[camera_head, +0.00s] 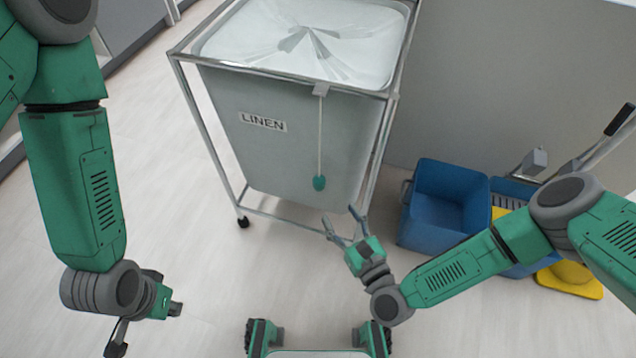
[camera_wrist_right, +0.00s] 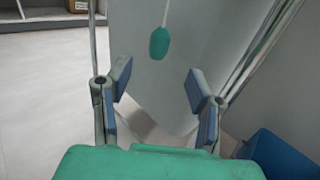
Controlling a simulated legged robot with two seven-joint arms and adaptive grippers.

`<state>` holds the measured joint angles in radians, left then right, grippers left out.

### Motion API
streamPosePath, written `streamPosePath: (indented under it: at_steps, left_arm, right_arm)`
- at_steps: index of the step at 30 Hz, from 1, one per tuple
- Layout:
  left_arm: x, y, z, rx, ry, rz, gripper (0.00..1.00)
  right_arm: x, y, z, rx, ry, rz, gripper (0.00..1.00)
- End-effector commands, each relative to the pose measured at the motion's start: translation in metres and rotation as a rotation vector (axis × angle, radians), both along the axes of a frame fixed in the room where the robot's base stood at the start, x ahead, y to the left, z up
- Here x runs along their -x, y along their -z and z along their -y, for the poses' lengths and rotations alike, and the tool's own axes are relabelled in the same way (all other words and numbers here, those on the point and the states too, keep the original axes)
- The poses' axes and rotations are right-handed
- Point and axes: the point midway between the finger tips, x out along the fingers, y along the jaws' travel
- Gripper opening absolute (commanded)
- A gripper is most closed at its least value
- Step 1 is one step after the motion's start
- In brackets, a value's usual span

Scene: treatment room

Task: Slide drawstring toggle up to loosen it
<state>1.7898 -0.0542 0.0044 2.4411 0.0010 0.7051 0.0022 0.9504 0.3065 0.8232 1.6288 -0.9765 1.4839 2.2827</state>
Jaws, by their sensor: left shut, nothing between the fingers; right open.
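A white drawstring cord (camera_head: 320,135) hangs from a small grey block (camera_head: 321,89) on the front rim of the linen hamper (camera_head: 290,140). A rounded teal toggle (camera_head: 319,183) is at the cord's lower end. It also shows in the right wrist view (camera_wrist_right: 159,43), ahead of the fingers and between them. My right gripper (camera_head: 342,217) is open and empty, below and slightly right of the toggle in the head view, not touching it. My left gripper (camera_head: 172,308) is shut and empty at lower left, well away from the hamper.
The hamper's gathered white liner (camera_head: 330,40) is drawn toward its centre inside a metal frame with wheels. A blue mop bucket (camera_head: 437,205) and a yellow item (camera_head: 572,275) stand at right near my right arm. The floor left of the hamper is clear.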

Motion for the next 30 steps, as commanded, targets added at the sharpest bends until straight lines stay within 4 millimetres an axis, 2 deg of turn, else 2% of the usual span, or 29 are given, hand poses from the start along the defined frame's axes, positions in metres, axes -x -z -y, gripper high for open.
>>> streamPosePath:
  at_steps: [9,15,21,29,30]
  left_arm:
    - [0.000,0.016,0.000,0.000,0.001,0.000,0.00]
    - [0.000,0.023,0.000,0.000,0.000,0.000,0.00]
    - [0.000,0.025,0.000,0.000,0.000,0.000,0.00]
    - [0.000,0.024,0.000,0.000,0.000,0.000,0.00]
    - [0.000,0.024,0.000,0.000,0.000,0.000,0.00]
  right_arm:
    - [-0.061,0.002,-0.033,0.004,-0.002,0.002,0.48]
    - [-0.087,0.002,-0.047,0.004,-0.003,0.000,0.48]
    - [-0.097,0.001,-0.052,0.003,-0.002,-0.002,0.48]
    - [-0.098,0.000,-0.052,0.004,-0.003,-0.002,0.48]
    - [-0.098,0.000,-0.052,0.004,-0.003,-0.002,0.34]
